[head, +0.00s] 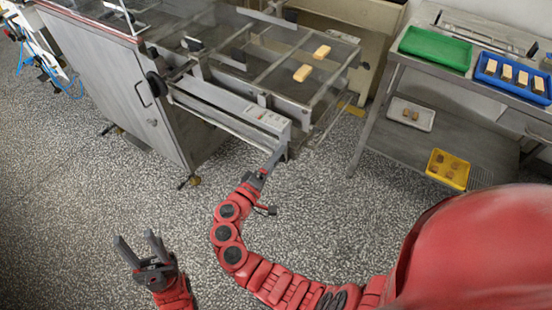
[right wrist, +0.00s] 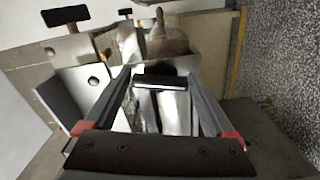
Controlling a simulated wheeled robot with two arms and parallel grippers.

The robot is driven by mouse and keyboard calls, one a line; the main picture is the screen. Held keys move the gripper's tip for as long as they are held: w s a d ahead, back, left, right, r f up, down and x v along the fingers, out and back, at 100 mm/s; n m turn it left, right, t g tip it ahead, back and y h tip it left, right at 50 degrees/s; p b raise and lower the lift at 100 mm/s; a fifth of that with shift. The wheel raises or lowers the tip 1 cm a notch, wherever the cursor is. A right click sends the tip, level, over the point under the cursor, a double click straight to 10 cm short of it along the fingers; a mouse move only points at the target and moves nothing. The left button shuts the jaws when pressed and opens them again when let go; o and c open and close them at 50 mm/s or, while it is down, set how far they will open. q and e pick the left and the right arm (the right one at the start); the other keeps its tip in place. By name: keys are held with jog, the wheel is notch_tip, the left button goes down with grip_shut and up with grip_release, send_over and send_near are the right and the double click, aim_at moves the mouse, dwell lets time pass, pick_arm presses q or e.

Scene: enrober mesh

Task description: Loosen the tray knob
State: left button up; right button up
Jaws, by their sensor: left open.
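A dark knob with a bar-like top (right wrist: 160,81) shows between the fingertips of my right gripper (right wrist: 161,78) in the right wrist view. The fingers stand well apart, one at each end of the bar; I cannot tell whether they touch it. In the head view my right gripper (head: 273,160) reaches the front corner of the enrober's mesh frame, just below the pale end box (head: 265,117). The knob cannot be made out there. My left gripper (head: 142,247) is open and empty, over the floor at lower left, away from the machine.
The steel enrober cabinet (head: 115,75) stands at left. Two pale bars (head: 302,73) lie on its mesh. More dark T-handles (right wrist: 65,16) sit beyond my right gripper. At right, a steel table holds a green tray (head: 436,47) and a blue tray (head: 515,89). Floor between is clear.

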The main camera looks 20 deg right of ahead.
jog(key=c, duration=1)
jog(key=shift+o, duration=0.3)
jog(key=shift+r+n+p, duration=0.35)
jog(key=shift+n+p, duration=0.65)
jog(key=shift+p, duration=0.25)
jog(key=shift+f+n, duration=0.15)
jog(key=shift+n, duration=0.15)
jog(key=shift+f, duration=0.15)
jog(key=o, duration=1.2)
jog(key=shift+f, duration=0.1)
